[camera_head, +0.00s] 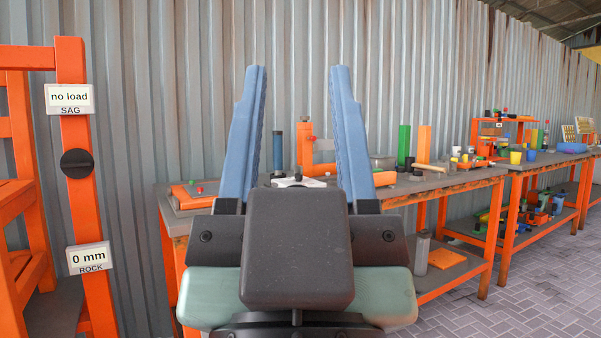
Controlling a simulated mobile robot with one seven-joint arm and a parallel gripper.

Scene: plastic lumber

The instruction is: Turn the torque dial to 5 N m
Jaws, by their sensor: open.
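My gripper (298,80) is in the middle of the view, pointing away from me. Its two blue fingers stand wide apart with nothing between them. A round black knob (77,163) with a slot-like grip sits on an orange post (72,125) at the left, well apart from my gripper. A label reading "no load SAG" (69,98) is above the knob, and a label reading "0 mm ROCK" (89,259) is below it. I see no label reading torque or N m. Part of the bench behind my gripper is hidden.
A workbench (440,184) with orange legs stands behind my gripper and carries tools and coloured blocks. More benches (545,160) with cups and parts run to the right. A corrugated metal wall (400,50) closes the back. Paved floor (530,295) is clear at the lower right.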

